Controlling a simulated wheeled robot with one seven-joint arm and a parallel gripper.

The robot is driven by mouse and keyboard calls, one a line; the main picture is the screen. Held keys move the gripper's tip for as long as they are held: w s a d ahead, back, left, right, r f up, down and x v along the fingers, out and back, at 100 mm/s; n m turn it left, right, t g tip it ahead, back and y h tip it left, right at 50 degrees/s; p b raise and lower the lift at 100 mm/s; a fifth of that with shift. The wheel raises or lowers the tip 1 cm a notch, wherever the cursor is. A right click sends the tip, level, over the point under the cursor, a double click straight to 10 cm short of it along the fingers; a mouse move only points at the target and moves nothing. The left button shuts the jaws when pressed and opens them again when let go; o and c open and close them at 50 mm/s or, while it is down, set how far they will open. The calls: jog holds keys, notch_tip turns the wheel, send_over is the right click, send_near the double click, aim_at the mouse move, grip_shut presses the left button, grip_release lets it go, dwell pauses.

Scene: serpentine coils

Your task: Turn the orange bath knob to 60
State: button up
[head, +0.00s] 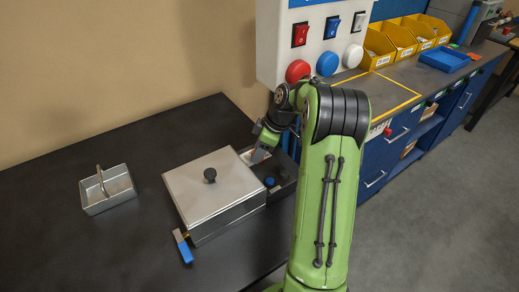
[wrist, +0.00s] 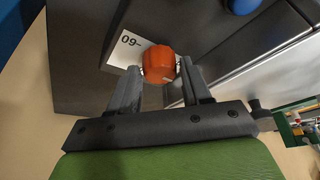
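The orange bath knob (wrist: 158,62) is a short round knob on the dark control panel. In the wrist view it stands between the fingertips of my gripper (wrist: 160,70), one finger on each side. The fingertips are very close to the knob's sides; I cannot tell whether both touch it. The rest of the scale and the knob's pointer are hidden. In the head view my gripper (head: 263,146) reaches down to the panel's far end, and the knob is mostly hidden there.
A blue knob (head: 270,181) sits on the same panel. The lidded metal bath (head: 208,187) stands beside it, with a blue-handled tap (head: 184,247) at its front. A small metal tray (head: 107,190) stands to the left. A switch box (head: 284,52) hangs behind my arm.

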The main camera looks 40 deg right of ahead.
jog(key=c, duration=0.7)
